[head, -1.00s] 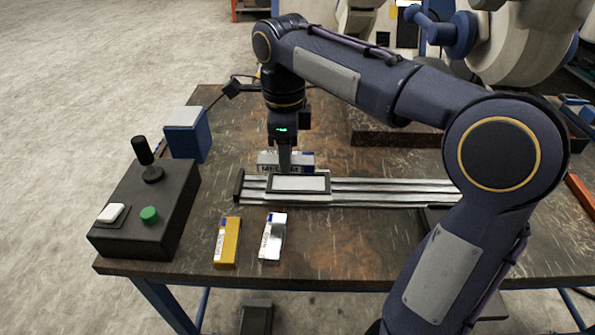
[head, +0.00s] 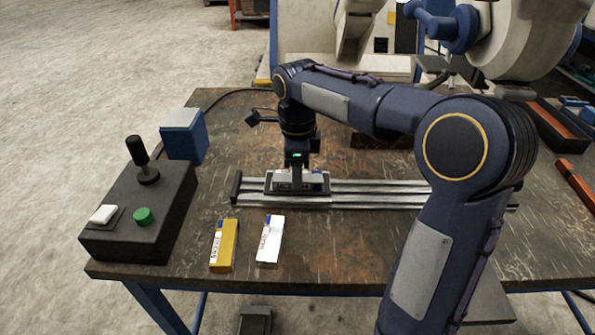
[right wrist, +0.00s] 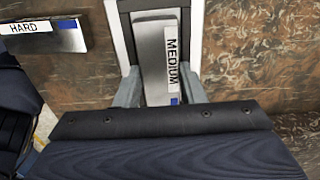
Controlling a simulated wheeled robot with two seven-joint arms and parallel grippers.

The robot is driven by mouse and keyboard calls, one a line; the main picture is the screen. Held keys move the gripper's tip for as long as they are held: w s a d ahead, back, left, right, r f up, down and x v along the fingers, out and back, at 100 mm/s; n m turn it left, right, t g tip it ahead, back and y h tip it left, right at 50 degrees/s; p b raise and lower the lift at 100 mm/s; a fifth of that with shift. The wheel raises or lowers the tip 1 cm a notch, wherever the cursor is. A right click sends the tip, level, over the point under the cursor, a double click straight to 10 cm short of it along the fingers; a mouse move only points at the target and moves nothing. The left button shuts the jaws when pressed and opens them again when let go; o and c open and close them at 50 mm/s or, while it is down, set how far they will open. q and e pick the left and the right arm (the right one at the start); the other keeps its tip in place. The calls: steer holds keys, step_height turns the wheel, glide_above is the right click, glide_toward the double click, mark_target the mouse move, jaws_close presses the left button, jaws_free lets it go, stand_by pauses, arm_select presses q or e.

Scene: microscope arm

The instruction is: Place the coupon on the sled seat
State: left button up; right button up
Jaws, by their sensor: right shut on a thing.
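My right gripper (head: 296,172) is shut on a grey coupon with a white MEDIUM label and blue corner; the coupon (head: 312,179) is over the sled seat. In the right wrist view the coupon (right wrist: 152,50) lies lengthwise between the fingers (right wrist: 160,92), inside the outline of the seat frame (right wrist: 196,30). The sled seat (head: 298,193) is a dark-rimmed plate on the metal rail (head: 385,194). The frames do not clearly show whether the coupon touches the seat. My left gripper is not in view.
A yellow coupon (head: 224,245) and a silver-white coupon (head: 270,240) lie in front of the rail. A coupon labelled HARD (right wrist: 40,36) shows in the right wrist view. A control box with joystick (head: 140,215) and a blue box (head: 184,136) stand left.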

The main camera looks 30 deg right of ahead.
steer(key=o, duration=0.8)
steer(key=shift+f, duration=0.15)
steer(key=o, duration=0.4)
steer(key=shift+o, duration=0.2)
